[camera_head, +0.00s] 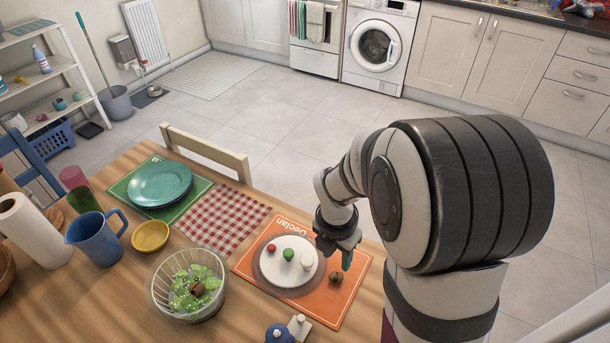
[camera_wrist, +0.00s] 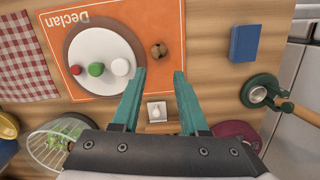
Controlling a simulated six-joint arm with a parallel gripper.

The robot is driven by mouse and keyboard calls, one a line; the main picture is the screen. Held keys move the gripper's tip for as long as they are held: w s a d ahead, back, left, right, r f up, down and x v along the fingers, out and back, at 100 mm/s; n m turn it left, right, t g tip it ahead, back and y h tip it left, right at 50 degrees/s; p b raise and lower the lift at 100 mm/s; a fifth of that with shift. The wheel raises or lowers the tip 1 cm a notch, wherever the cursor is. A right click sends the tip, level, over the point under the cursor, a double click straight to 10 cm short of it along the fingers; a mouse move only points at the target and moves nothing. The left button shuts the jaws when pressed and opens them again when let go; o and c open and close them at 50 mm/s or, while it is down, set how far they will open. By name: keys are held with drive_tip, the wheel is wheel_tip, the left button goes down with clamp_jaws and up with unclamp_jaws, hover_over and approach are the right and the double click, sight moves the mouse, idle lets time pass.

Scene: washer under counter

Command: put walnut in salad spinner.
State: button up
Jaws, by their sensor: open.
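A brown walnut (camera_head: 336,278) lies on the orange placemat marked Declan, at the right of the white plate. In the wrist view the walnut (camera_wrist: 158,50) shows just beyond the gap between my fingertips. My gripper (camera_head: 337,255) is open and empty above the placemat; its teal fingers (camera_wrist: 160,74) are apart and not around the walnut. The salad spinner (camera_head: 157,300) is a clear bowl of green leaves with another brown, walnut-like piece on top, left of the placemat. It shows partly at the lower left of the wrist view (camera_wrist: 40,142).
The white plate (camera_head: 285,276) holds red, green and white round items. A blue block (camera_wrist: 244,43) and a green round object (camera_wrist: 258,94) lie right of the placemat. A yellow bowl (camera_head: 150,235), blue jug (camera_head: 95,240) and checkered cloth (camera_head: 222,217) are farther left.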

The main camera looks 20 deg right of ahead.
sight(337, 275)
drive_tip(key=f, duration=0.6)
drive_tip(key=w+d+f, duration=0.1)
drive_tip(key=f, duration=0.3)
drive_tip(key=shift+d, duration=0.1)
clamp_jaws()
